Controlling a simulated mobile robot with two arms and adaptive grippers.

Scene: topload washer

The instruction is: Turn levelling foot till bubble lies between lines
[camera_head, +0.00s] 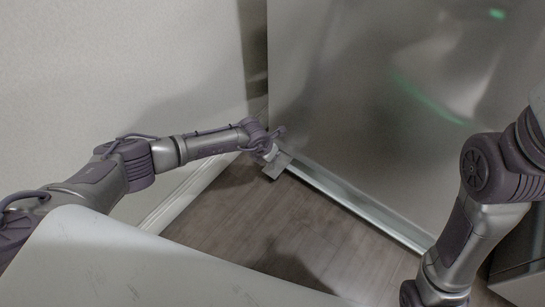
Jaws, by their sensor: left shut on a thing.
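The washer (380,110) appears as a large grey, glossy panel, with a pale strip (350,200) along its bottom edge. My left gripper (276,162) is low at the panel's bottom left corner, close to the floor. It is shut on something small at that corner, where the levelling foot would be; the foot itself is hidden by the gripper. No bubble or lines can be made out in this view. My right arm comes in at the right and runs down to the bottom edge; its gripper is out of frame.
A pale wall (120,60) with a skirting board (190,190) stands at the left, close to my left arm. A pale, smudged flat surface (130,265) covers the lower left. Bare wooden floor (300,230) lies between it and the washer. Greenish reflections show on the panel.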

